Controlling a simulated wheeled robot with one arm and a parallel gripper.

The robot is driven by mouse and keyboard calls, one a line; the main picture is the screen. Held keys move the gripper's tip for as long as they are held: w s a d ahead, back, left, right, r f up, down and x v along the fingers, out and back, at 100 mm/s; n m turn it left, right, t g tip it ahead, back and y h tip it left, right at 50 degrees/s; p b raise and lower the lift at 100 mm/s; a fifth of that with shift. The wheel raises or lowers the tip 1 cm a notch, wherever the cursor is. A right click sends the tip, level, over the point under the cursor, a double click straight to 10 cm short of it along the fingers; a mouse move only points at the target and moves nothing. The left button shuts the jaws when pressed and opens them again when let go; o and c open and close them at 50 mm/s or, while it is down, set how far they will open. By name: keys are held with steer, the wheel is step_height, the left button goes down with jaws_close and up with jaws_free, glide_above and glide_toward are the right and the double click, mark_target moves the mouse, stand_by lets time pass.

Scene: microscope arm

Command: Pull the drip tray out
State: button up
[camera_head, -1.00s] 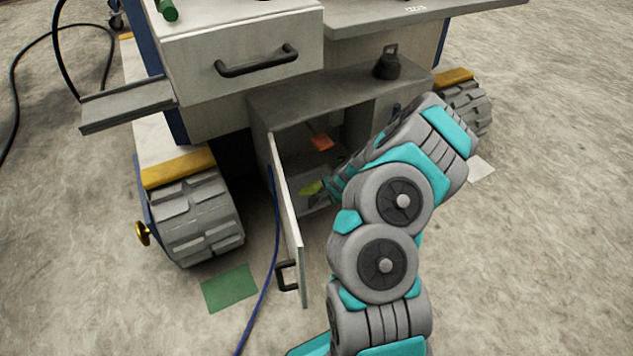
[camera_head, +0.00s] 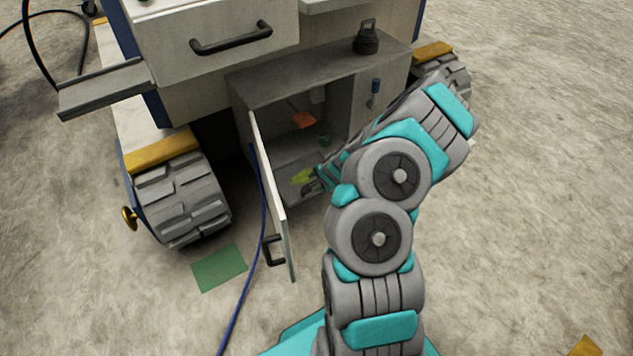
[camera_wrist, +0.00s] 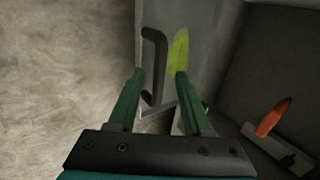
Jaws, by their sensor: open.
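A grey panel (camera_wrist: 198,20), which looks like the drip tray's front, carries a dark bar handle (camera_wrist: 154,62) in the wrist view. In the head view, a small dark handle (camera_head: 312,187) shows low in the open cabinet, partly hidden by my arm. A yellow-green piece (camera_wrist: 181,50) lies beside the handle; it also shows in the head view (camera_head: 302,177). My gripper (camera_wrist: 158,72) is open, its green fingers on either side of the handle's lower part. I cannot tell whether they touch it.
The open cabinet door (camera_head: 272,200) stands left of my arm, with a blue cable (camera_head: 263,230) beside it. An orange piece (camera_wrist: 273,118) is inside the cabinet. A black weight (camera_head: 367,38) stands on the cabinet top.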

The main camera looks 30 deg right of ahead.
steer(key=v, duration=0.7)
steer(key=shift+s+r+p, duration=0.25)
steer(key=shift+r+p, duration=0.05)
steer(key=shift+r, duration=0.05)
stand_by(0.4)
